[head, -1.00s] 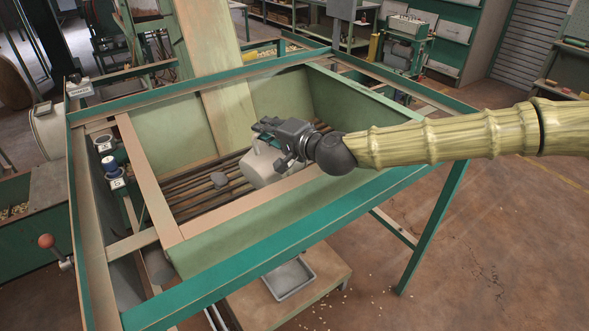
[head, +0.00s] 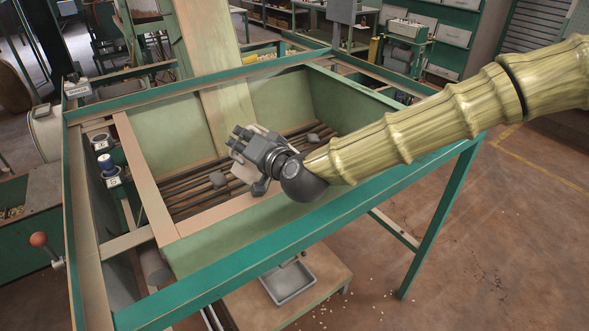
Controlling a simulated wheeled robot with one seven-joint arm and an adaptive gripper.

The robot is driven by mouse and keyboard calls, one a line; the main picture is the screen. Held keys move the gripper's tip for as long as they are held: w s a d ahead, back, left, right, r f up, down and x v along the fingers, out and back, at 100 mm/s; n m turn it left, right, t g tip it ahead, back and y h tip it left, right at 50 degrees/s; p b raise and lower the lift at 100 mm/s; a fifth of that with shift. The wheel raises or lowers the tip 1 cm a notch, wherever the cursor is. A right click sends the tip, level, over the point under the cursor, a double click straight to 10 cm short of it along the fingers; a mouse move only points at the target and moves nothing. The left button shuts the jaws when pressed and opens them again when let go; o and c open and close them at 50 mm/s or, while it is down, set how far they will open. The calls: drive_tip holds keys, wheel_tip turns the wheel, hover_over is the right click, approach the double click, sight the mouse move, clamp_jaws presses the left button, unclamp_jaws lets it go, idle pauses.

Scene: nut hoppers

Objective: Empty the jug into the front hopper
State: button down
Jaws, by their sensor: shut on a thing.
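The cream-white jug (head: 242,173) is mostly hidden behind my gripper (head: 244,143), which is shut on it. Only pale parts of the jug show around the dark fingers, so I cannot tell its tilt or what is in it. My gripper and the jug are over the front hopper (head: 168,139), above its near part. The hopper has green sloping walls, a tan wooden rim and a floor of dark bars. No nuts can be made out on the visible bars.
A teal frame (head: 300,234) surrounds the hopper. A broad pale chute (head: 218,100) slopes in from behind. A grey tray (head: 288,284) sits below, with scattered nuts on the floor nearby.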

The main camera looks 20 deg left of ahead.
drive_tip(key=shift+s+a+r+n, duration=0.1)
drive_tip(key=shift+s+a+n, duration=0.15)
drive_tip(key=shift+s+n, duration=0.2)
drive_tip(key=s+a+r+n+t+b, duration=0.2)
drive_tip(key=s+a+n+b, duration=0.2)
drive_tip(key=s+n, duration=0.4)
drive_tip(key=shift+r+y, duration=0.3)
drive_tip(key=shift+y, duration=0.1)
idle(0.3)
drive_tip(key=shift+n, duration=0.25)
idle(0.7)
